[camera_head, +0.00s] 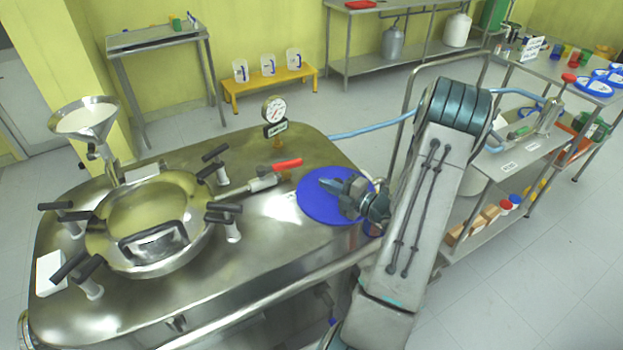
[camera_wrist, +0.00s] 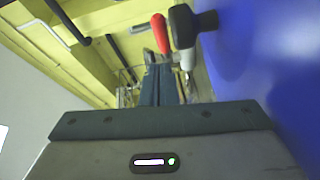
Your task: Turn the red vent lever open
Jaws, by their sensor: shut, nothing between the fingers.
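The red vent lever (camera_head: 287,164) sits on a metal valve pipe on top of the steel reactor lid (camera_head: 255,235), to the right of the round manway. Its red grip points right and slightly up in the head view. In the wrist view the red lever (camera_wrist: 160,33) stands just beyond my fingertips, beside a black knob (camera_wrist: 183,26). My gripper (camera_head: 322,184) is shut and empty, low above the blue disc, its fingers pointing left. It is to the right of and below the lever, apart from it in the head view. The shut fingers also show in the wrist view (camera_wrist: 161,85).
The blue disc (camera_head: 308,209) lies on the lid under my gripper. A pressure gauge (camera_head: 274,108) stands behind the lever. The manway (camera_head: 150,215) with several black-handled clamps is to the left, with a funnel (camera_head: 84,117) behind it. A rail (camera_head: 250,317) runs along the front edge.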

